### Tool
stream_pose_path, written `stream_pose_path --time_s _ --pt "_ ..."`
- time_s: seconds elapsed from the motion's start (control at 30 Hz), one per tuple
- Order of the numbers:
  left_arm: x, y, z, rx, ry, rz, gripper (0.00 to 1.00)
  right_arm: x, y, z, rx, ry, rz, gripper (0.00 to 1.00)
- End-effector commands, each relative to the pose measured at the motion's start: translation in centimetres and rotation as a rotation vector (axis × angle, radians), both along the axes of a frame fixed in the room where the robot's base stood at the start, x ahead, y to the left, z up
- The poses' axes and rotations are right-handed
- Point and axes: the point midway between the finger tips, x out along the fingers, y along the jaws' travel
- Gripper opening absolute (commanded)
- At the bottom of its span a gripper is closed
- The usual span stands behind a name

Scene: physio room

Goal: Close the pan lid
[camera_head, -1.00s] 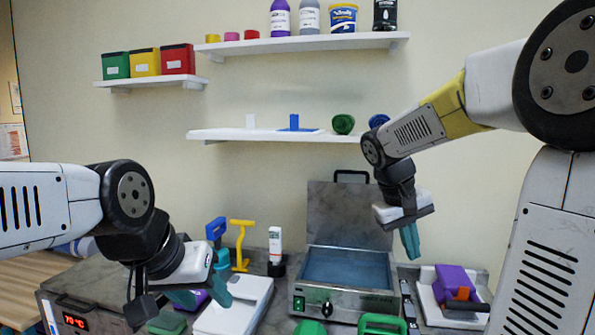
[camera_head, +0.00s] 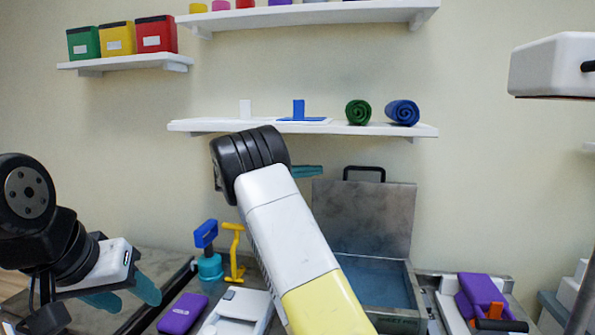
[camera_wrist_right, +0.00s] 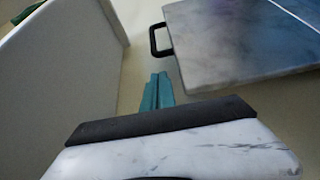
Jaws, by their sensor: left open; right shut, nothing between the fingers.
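The pan's lid (camera_head: 362,215) stands open and upright at the back of the metal pan (camera_head: 419,300), with a black handle (camera_head: 364,170) on its top edge. In the right wrist view the lid (camera_wrist_right: 235,45) and its handle (camera_wrist_right: 156,40) show at the upper right. My right gripper (camera_head: 307,171) is shut and empty, left of the handle at about its height in the head view. In the wrist view its teal fingers (camera_wrist_right: 158,90) are together, apart from the handle. My right forearm hides part of the pan. My left gripper (camera_head: 125,298) is open and empty at the lower left.
A wall shelf (camera_head: 230,126) with rolled mats (camera_head: 402,112) lies just above my right gripper. Blue and yellow upright tools (camera_head: 235,255), a purple case (camera_head: 182,313) and a white device (camera_head: 240,306) are left of the pan. A purple block (camera_head: 481,295) is to its right.

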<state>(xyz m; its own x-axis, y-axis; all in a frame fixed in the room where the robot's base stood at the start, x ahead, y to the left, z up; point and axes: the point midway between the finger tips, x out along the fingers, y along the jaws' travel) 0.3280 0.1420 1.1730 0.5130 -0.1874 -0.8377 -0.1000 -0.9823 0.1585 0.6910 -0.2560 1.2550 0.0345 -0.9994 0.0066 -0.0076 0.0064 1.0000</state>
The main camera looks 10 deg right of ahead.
Motion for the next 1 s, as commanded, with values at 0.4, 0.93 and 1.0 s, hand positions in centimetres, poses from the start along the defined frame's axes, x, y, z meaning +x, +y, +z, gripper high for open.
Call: stream_pose_path --time_s 0.4,0.93,1.0 --pt "0.0 0.0 0.0 0.0 0.0 0.0 0.49 0.2 -7.0 0.0 0.003 0.0 -0.001 0.0" --pt "0.0 0.0 0.0 0.0 0.0 0.0 0.49 0.2 -7.9 0.0 0.003 0.001 0.0 0.0" --pt "0.0 0.0 0.0 0.0 0.0 0.0 0.49 0.2 -7.8 0.0 0.003 0.001 0.001 0.0"
